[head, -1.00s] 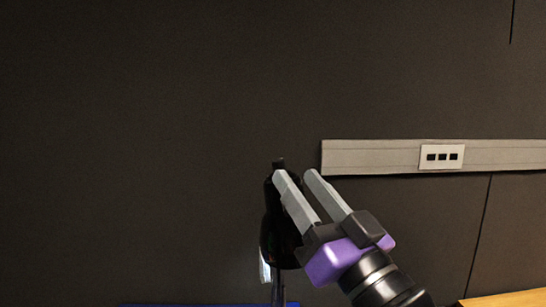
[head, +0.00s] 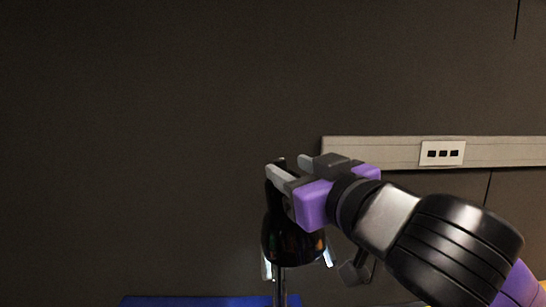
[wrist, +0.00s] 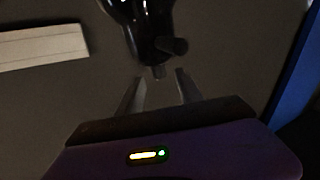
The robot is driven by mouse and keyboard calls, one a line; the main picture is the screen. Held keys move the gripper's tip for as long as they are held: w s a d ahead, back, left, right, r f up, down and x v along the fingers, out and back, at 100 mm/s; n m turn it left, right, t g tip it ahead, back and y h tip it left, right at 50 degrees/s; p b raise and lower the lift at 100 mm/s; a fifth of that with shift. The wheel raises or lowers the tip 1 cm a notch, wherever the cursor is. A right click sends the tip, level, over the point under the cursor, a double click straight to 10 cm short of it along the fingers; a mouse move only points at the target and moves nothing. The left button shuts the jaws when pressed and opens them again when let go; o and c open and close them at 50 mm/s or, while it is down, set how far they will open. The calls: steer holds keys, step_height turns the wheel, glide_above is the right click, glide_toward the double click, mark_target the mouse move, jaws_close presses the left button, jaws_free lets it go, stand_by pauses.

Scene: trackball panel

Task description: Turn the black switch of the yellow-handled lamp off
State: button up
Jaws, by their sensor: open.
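A glossy black lamp head (head: 290,243) hangs on a thin silver stem (head: 279,288) in the head view. No yellow handle can be made out. My gripper (head: 287,165) is open at the top of the lamp head, its pale fingers partly covering the lamp's upper end. In the wrist view the lamp (wrist: 145,22) is at the top, with a dark round stub (wrist: 176,47) and a small grey stub (wrist: 158,72) at its end. The open fingertips (wrist: 159,78) lie on either side of the small stub, with gaps visible. I cannot tell which stub is the switch, or whether anything touches.
A dark panelled wall stands behind the lamp. A grey rail with a socket plate (head: 442,153) runs along it on the right. A blue surface (head: 190,301) lies below the lamp. The space left of the lamp is clear.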

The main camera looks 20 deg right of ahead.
mark_target(277, 160)
steer(key=w, duration=0.2)
steer(key=w+p, duration=0.1)
steer(key=w, duration=0.2)
steer(key=w+p, duration=0.1)
steer(key=w, duration=0.1)
steer(key=shift+w+a, duration=0.25)
steer(key=shift+w, duration=0.1)
jaws_close()
